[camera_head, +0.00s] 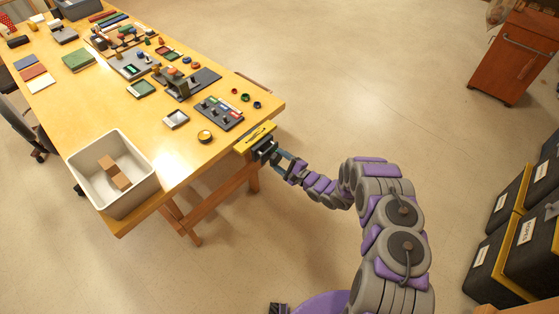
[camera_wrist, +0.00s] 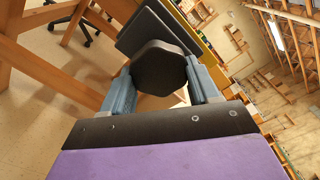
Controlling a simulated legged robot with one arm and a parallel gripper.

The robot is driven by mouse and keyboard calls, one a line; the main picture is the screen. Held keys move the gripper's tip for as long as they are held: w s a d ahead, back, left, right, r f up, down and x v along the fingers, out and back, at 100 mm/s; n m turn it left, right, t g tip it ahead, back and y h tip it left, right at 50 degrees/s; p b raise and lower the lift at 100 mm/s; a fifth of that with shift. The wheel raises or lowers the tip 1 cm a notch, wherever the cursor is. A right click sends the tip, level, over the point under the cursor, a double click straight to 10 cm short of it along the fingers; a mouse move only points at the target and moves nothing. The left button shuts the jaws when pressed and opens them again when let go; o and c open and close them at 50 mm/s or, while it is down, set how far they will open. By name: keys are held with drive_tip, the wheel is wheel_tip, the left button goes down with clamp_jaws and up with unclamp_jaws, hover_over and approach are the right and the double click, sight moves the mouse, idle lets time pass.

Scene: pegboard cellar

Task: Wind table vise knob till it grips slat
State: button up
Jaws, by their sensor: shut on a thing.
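The table vise (camera_head: 256,138) is at the near right corner of the wooden table, a yellow body with a dark front plate facing me. A thin darker strip lies on its yellow top; I cannot tell whether this is the slat or how tightly it sits. My gripper (camera_head: 273,157) reaches the vise's front from the floor side. In the wrist view, the dark, rounded, lobed knob (camera_wrist: 158,68) sits between the two blue-grey fingers of my gripper (camera_wrist: 163,85), which is shut on it. The dark vise plate (camera_wrist: 140,30) shows behind the knob.
The table (camera_head: 190,163) holds a grey bin (camera_head: 80,178) with brown blocks, a dark panel with knobs (camera_head: 219,113), a round yellow dish (camera_head: 205,136) and several small parts. Black cases (camera_head: 490,215) stand at the right. The floor between is clear.

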drive_tip(key=shift+d+f+m, duration=0.15)
drive_tip(key=shift+m, duration=0.45)
drive_tip(key=o, duration=0.8)
drive_tip(key=shift+w+f, duration=0.1)
drive_tip(key=shift+f, duration=0.05)
drive_tip(key=shift+c, duration=0.2)
drive_tip(key=o, duration=0.3)
drive_tip(key=p+v, duration=0.1)
drive_tip(key=v, duration=1.6)
drive_tip(key=shift+p, duration=0.3)
drive_tip(key=shift+d, duration=0.15)
